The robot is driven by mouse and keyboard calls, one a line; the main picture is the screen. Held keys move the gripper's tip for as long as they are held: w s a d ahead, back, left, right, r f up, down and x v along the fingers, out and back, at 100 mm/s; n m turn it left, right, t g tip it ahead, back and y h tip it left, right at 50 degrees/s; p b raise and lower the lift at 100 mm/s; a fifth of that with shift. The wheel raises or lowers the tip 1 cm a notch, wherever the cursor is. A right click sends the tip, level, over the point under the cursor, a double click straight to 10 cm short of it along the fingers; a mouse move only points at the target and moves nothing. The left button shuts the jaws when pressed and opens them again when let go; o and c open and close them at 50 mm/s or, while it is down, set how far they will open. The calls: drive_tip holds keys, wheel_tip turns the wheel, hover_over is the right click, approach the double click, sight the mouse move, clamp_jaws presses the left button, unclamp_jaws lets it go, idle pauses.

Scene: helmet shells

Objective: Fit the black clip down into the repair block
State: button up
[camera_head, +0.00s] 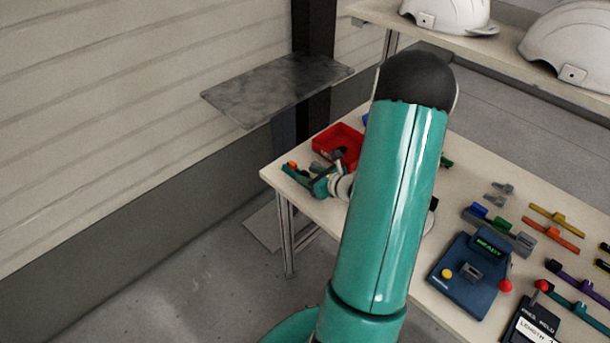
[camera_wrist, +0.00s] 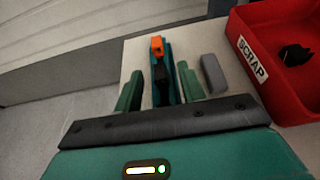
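My gripper (camera_wrist: 160,90) is open, with its two green fingers spread apart low over the table's corner. Between the fingers, in the wrist view, a narrow teal block (camera_wrist: 181,82) lies lengthwise; it may be the repair block. A black piece (camera_wrist: 161,85), which looks like the black clip, shows at the block's near part, apart from both fingers. Whether it is seated or only resting there I cannot tell. An orange piece (camera_wrist: 157,47) stands at the block's far end. In the head view, my gripper (camera_head: 318,184) is small and partly hidden at the table's left corner.
A red bin marked SCRAP (camera_wrist: 243,66) stands close on the right with a dark piece (camera_wrist: 295,54) inside. A grey block (camera_wrist: 213,74) lies just right of the right finger. A blue device (camera_head: 470,272) and several coloured bars lie farther right. The table edge is close on the left.

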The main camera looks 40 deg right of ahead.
clamp_jaws()
drive_tip(key=shift+r, duration=0.15)
